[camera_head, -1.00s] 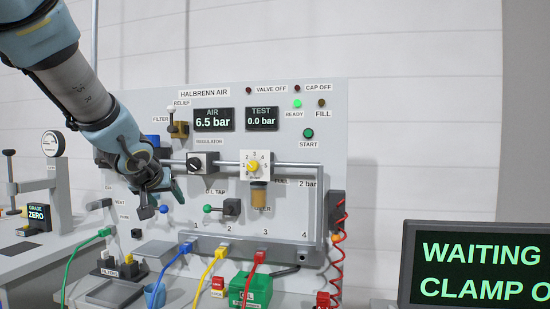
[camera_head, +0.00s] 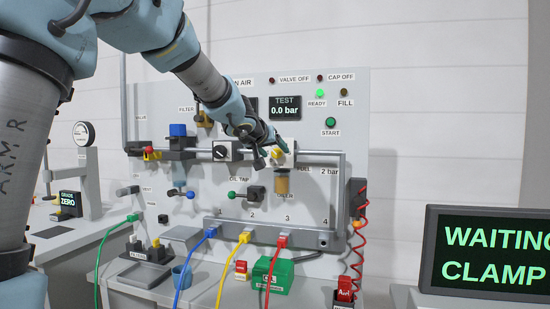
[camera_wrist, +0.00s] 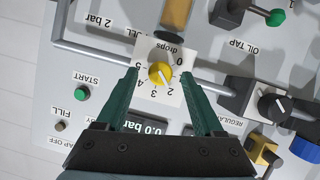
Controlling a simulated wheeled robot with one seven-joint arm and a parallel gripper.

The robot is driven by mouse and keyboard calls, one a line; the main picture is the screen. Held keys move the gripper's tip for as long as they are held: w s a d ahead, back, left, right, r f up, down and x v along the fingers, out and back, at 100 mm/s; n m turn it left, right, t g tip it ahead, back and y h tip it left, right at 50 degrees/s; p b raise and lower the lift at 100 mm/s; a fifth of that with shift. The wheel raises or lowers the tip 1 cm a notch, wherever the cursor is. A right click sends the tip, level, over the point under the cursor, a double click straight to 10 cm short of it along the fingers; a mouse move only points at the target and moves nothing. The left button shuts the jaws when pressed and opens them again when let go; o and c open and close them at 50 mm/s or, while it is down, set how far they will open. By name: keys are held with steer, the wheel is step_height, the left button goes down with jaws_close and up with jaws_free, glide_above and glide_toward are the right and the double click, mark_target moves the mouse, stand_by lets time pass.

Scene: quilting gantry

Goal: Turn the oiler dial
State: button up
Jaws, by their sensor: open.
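The oiler dial is a yellow knob (camera_wrist: 161,74) on a white numbered plate (camera_wrist: 170,52), seen upside down in the wrist view. A white mark on the knob points down and right there, near the 2. My gripper (camera_wrist: 168,88) is open, with its two green fingers on either side of the dial plate; whether they touch the knob I cannot tell. In the head view my gripper (camera_head: 277,146) is at the dial, and the knob (camera_head: 278,154) is partly covered by it. The amber oiler bowl (camera_head: 282,182) hangs below the dial.
The black regulator knob (camera_head: 221,152) is close on the left along the pipe. The oil tap with its green ball (camera_head: 232,195) is below. A sign screen (camera_head: 490,250) stands at the right. Coloured hoses hang from the numbered manifold (camera_head: 310,240).

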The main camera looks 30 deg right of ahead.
steer(key=shift+w+d+f, duration=0.25)
steer(key=shift+w+d, duration=0.2)
steer(key=shift+w, duration=0.05)
steer(key=shift+c, duration=0.3)
jaws_close()
